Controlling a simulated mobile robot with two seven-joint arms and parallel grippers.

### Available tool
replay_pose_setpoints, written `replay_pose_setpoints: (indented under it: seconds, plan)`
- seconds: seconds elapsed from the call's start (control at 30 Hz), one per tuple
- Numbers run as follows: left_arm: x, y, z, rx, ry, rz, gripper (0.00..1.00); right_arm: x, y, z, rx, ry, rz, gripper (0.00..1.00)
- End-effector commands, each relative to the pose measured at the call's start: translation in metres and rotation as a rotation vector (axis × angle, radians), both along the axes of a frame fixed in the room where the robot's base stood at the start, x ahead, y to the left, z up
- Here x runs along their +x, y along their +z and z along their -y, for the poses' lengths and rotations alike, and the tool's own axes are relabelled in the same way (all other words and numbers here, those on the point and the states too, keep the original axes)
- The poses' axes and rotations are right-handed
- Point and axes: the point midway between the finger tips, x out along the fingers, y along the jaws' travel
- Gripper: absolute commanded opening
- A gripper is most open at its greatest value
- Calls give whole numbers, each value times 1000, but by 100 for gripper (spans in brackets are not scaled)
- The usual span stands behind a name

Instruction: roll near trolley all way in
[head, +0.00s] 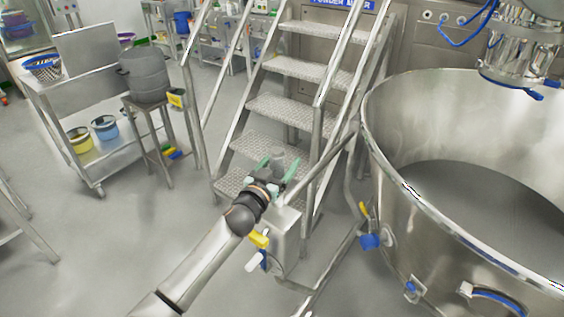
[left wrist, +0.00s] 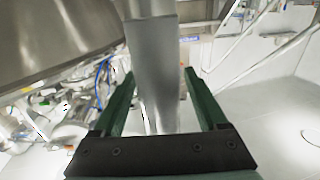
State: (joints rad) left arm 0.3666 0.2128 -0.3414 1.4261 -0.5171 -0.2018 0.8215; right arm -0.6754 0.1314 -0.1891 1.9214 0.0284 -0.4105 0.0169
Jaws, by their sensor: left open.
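The large round steel bowl (head: 385,150), with grey material inside, stands at the right of the head view on a tubular frame. I take it with its frame as the near trolley. Its curved wall also fills the upper left of the left wrist view (left wrist: 50,40). My left gripper (head: 277,170) is open, its green fingers pointing away, at the bowl's left near a steel post box (head: 285,232). In the left wrist view a flat steel bar (left wrist: 156,75) stands between the open fingers (left wrist: 160,90). I cannot tell if they touch it. My right gripper is not in view.
Steel steps with railings (head: 285,105) rise just beyond my left gripper. A shelved steel cart (head: 68,103) with buckets stands at left, with a grey drum (head: 145,75) on a stand beside it. Steel machinery (head: 520,45) hangs over the bowl. The floor at lower left is mostly clear.

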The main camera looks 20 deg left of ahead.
Motion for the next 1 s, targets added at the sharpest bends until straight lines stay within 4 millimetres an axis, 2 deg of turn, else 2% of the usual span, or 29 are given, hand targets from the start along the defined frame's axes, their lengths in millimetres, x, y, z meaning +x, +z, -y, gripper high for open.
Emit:
replay_pose_setpoints:
  seconds: [0.33, 0.37, 1.0]
  plan:
    - [3, 0, 1, 0, 0, 0, 75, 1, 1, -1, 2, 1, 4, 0]
    - [3, 0, 1, 0, 0, 0, 73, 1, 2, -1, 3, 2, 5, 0]
    - [3, 0, 1, 1, 0, -1, 1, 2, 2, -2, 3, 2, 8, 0]
